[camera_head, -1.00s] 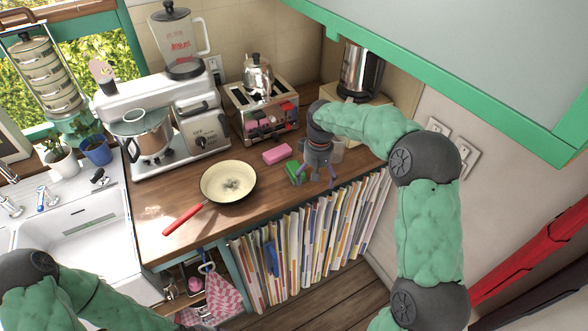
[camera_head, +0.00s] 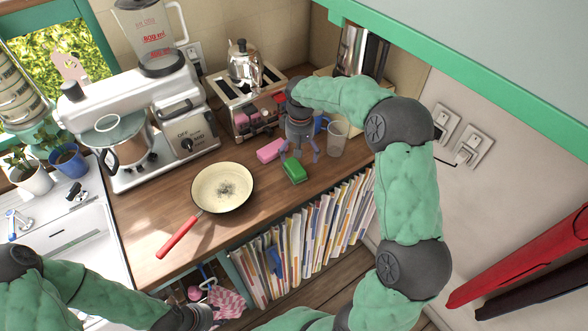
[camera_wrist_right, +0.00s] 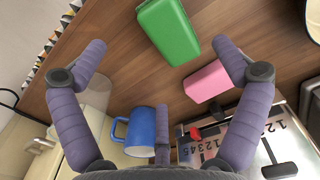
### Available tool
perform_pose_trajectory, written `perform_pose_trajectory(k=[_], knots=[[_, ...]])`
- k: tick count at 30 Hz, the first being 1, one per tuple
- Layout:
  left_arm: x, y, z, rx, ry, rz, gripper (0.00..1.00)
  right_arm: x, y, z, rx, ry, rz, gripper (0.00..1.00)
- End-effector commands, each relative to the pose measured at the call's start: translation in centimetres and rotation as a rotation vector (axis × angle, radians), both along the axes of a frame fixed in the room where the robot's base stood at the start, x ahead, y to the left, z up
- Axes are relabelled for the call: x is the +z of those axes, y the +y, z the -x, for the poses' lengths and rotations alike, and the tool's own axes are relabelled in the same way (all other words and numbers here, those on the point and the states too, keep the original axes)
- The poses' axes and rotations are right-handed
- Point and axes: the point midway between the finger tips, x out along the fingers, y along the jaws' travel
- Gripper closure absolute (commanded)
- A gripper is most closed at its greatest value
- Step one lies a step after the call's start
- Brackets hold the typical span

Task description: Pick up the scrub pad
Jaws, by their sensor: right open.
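The green scrub pad (camera_head: 294,171) lies flat on the wooden counter, right of the frying pan. It also shows at the top of the right wrist view (camera_wrist_right: 168,30). My right gripper (camera_head: 300,154) is above the counter, just behind the pad in the head view, with its fingers spread and nothing between them. In the right wrist view the open fingers (camera_wrist_right: 160,46) have the pad between and beyond their tips, apart from them. My left gripper (camera_head: 200,317) is low at the bottom of the head view, partly cut off, its fingers unclear.
A pink sponge (camera_head: 270,150) lies close to the green pad. A blue mug (camera_wrist_right: 141,131), a clear cup (camera_head: 338,138) and a toaster (camera_head: 245,105) stand nearby. The frying pan (camera_head: 222,188) is to the left. Books (camera_head: 300,240) fill the shelf below.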

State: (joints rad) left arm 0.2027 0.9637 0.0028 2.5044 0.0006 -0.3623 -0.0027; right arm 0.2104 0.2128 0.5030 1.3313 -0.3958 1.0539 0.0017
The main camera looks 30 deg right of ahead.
Motion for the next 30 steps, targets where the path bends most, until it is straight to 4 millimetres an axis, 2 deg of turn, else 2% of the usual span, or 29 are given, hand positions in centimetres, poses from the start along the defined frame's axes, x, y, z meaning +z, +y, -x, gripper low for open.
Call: perform_pose_trajectory(k=[3,10,19,27,30], knots=[[-0.2,0.0,-0.1,0.0,-0.001,0.0,0.6,-1.2,0.0,0.0,0.0,0.001,0.0,0.03],[-0.4,0.0,-0.1,0.001,-0.002,0.0,0.6,-2.3,0.1,0.1,0.001,0.002,0.0,0.03],[-1.1,0.0,-0.1,0.001,-0.002,0.0,0.6,-6.3,0.5,0.0,0.001,0.003,-0.001,0.03],[-1.1,0.0,-0.1,0.001,-0.002,0.0,0.6,-6.6,0.5,0.0,0.0,-0.001,0.0,0.03],[-1.1,0.0,-0.1,0.001,-0.002,0.0,0.6,-6.6,0.5,0.0,0.0,-0.001,0.0,0.31]])
